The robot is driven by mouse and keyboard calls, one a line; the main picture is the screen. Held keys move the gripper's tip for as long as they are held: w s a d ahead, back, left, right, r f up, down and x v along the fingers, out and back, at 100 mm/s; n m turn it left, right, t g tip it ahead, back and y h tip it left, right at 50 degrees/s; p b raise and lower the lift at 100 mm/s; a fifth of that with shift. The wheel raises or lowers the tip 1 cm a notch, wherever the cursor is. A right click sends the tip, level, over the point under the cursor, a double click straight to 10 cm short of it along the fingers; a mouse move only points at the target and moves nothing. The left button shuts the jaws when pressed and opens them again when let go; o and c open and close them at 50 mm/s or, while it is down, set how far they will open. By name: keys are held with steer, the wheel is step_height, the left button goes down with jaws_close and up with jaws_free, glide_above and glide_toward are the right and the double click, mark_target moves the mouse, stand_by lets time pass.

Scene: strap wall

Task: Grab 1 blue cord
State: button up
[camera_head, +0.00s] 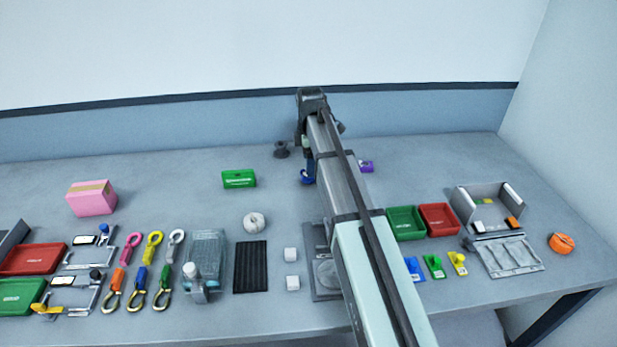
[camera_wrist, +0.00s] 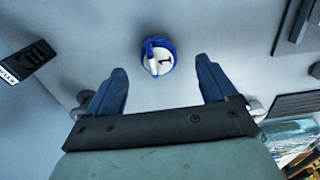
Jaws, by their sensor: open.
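The blue cord (camera_wrist: 171,48) shows in the wrist view as a small round blue coil around a white centre, standing on the grey surface. It lies just ahead of my gripper (camera_wrist: 161,67), roughly centred between the two dark blue fingertips. The fingers are spread wide and hold nothing. I cannot tell how high they are above the cord. In the head view a blue patch (camera_head: 307,178) shows low beside my arm at the middle of the bench; I cannot tell cord from fingertips there. My arm hides part of that area.
A green box (camera_head: 239,179) and a white coil (camera_head: 254,222) lie to the left. A dark spool (camera_head: 281,149) stands behind, and a small purple item (camera_head: 366,166) lies right of my arm. Green (camera_head: 406,223) and red (camera_head: 439,218) trays sit farther right.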

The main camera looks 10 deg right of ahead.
steer(key=shift+w+d+f, duration=0.1)
steer(key=shift+f, duration=2.45)
steer(key=c, duration=1.1)
